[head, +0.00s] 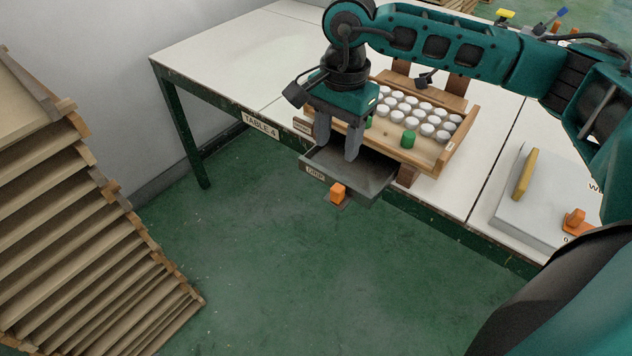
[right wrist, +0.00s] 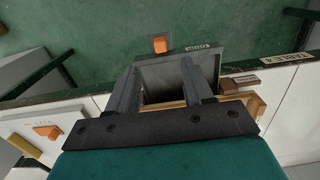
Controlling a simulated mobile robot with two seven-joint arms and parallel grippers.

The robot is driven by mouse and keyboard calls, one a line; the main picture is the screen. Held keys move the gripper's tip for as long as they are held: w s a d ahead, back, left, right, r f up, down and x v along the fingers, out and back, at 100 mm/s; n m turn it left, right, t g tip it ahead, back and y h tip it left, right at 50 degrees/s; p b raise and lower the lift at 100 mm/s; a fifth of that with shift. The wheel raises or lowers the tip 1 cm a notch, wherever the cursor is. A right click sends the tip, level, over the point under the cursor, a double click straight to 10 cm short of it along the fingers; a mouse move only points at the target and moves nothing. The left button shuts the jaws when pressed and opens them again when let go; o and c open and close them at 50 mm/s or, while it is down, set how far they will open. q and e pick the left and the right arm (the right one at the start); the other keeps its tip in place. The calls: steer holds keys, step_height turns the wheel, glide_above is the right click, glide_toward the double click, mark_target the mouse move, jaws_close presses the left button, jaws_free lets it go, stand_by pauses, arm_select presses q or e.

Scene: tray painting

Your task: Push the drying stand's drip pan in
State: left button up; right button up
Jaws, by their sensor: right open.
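The drip pan (head: 373,181) is a dark grey drawer that sticks out from under the wooden drying stand (head: 437,158) past the table's front edge. An orange handle (head: 338,191) sits at its front, beside a small label. The pan also shows in the right wrist view (right wrist: 165,75), with the orange handle (right wrist: 161,44) at its far end. My right gripper (head: 337,150) is open and empty, pointing down over the pan. Whether its fingertips touch the pan I cannot tell. My left gripper is not in view.
White round pieces (head: 420,108) and a green one (head: 408,139) stand on the drying stand. Table 4 (head: 225,75) has clear top to the left. A grey box (head: 514,208) with an orange knob stands at right. A wooden slatted rack (head: 90,220) is at left.

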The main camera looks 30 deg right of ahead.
mark_target(338, 187)
steer(key=shift+h, duration=0.3)
steer(key=f, duration=0.8)
steer(key=d+f, duration=0.1)
steer(key=f, duration=0.3)
steer(key=shift+w+f+b, duration=0.15)
steer(key=shift+f+b, duration=0.1)
steer(key=shift+b, duration=0.05)
jaws_close()
